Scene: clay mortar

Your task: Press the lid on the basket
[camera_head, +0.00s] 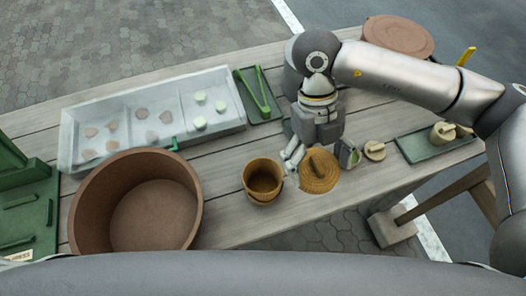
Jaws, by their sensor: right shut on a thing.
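The basket (262,184) is a small tan woven tub that stands open on the table near the front edge, right of the big brown tub. The lid (319,176) is a round woven disc with a bar handle on top, just right of the basket and apart from it in the picture. My right gripper (320,161) points down over the lid, with one finger at each side of it, and is shut on it. I cannot tell how far the lid is above the table. My left gripper is not in view.
A large brown tub (90,210) stands left of the basket. Behind are a grey compartment tray (72,135) with several pieces and green tongs (262,92) on a green mat. Right are a small pale lid (375,150) and a green tray (415,150) with a small pot.

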